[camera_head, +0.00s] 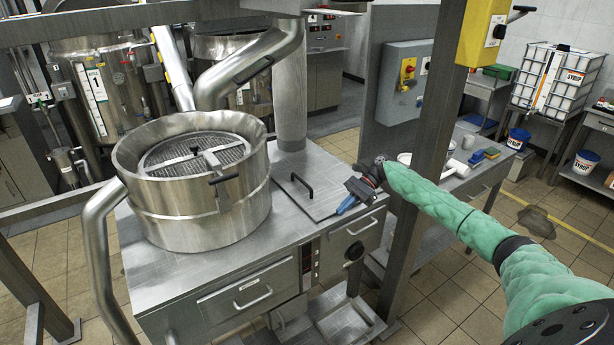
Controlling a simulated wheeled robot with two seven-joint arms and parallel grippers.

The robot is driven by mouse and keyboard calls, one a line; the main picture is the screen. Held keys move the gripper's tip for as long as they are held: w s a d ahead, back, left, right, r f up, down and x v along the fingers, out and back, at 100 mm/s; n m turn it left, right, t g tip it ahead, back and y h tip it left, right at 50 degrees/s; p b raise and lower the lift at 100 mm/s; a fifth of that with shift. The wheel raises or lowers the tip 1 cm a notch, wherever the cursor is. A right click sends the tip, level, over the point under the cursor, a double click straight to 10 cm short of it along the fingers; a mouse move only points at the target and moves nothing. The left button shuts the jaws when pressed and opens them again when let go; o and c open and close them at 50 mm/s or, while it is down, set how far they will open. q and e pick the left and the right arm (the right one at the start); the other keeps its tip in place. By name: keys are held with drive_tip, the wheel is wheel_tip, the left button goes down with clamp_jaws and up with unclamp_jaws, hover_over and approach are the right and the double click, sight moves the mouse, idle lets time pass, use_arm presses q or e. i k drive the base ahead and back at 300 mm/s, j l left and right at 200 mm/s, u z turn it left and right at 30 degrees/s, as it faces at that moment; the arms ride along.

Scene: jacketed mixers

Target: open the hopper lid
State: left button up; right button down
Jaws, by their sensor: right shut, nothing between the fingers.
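A flat square steel lid (322,203) with a black bar handle (302,184) lies flat and closed on the top of the steel machine cabinet. I take it for the hopper lid. My right gripper (343,207) reaches in from the right on a green-sleeved arm. It is shut and empty, over or beside the lid's right side and to the right of the handle. I cannot tell whether it touches the lid. My left gripper is not in view.
A round steel vessel (200,212) with a grate and black-handled bar stands left of the lid. A grey post (418,150) rises close to my right arm. A vertical duct (290,100) stands behind the lid. A side bench with a bucket and sponges is beyond the post.

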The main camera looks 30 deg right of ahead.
sight(315, 179)
drive_tip(key=i+l, duration=0.25)
drive_tip(key=i, duration=0.15)
drive_tip(key=i+l, duration=0.2)
drive_tip(key=i, duration=0.2)
